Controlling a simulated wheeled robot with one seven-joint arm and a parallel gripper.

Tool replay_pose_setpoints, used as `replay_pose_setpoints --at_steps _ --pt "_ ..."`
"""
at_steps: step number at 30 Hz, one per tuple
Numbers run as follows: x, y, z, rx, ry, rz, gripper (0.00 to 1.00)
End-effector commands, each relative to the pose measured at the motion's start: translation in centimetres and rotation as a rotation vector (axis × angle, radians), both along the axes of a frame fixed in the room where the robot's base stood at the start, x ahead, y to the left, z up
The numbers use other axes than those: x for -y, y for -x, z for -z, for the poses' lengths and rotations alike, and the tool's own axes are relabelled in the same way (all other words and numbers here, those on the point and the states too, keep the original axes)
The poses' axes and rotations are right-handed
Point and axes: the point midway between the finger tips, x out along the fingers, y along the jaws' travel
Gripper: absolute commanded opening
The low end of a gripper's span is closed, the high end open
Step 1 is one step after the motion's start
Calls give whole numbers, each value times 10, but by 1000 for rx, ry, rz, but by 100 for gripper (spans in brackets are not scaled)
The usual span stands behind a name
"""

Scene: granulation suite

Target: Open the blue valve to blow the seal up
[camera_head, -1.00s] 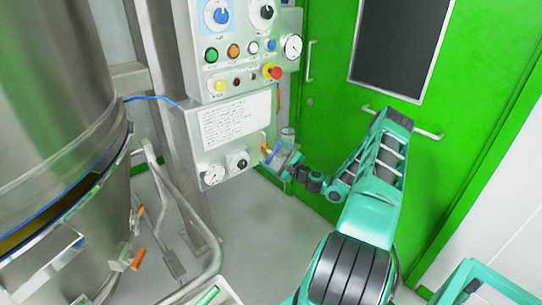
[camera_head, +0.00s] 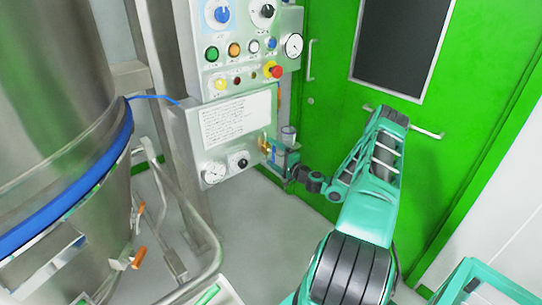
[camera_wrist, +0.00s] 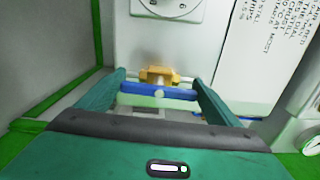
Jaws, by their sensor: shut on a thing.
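The blue valve handle (camera_wrist: 142,91) lies crosswise between the two fingers of my gripper (camera_wrist: 157,88) in the wrist view, in front of a brass valve body (camera_wrist: 159,75). My gripper is shut on the handle. In the head view my gripper (camera_head: 281,153) is at the right side of the lower control box (camera_head: 195,140), with the blue handle (camera_head: 273,154) and brass body (camera_head: 264,145) beside it. The blue seal (camera_head: 85,205) shows as a thick, full band around the steel vessel (camera_head: 55,90), filling the gap below its upper part.
A blue hose (camera_head: 153,97) runs from the vessel to the control box. The panel above has knobs, buttons and a red emergency stop (camera_head: 276,71). Gauges (camera_head: 214,172) sit on the lower box. A green door (camera_head: 330,70) is behind my arm. Steel pipes (camera_head: 205,250) stand left of clear floor.

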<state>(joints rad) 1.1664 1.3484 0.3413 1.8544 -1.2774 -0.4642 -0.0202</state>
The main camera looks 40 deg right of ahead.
Motion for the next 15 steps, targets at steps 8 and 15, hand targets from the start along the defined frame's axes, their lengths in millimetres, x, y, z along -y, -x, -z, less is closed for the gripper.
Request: replay_pose_setpoints --at_steps 8,15 --pt "-3 2 5 -8 48 -6 64" --pt "-3 2 6 -9 54 -6 64"
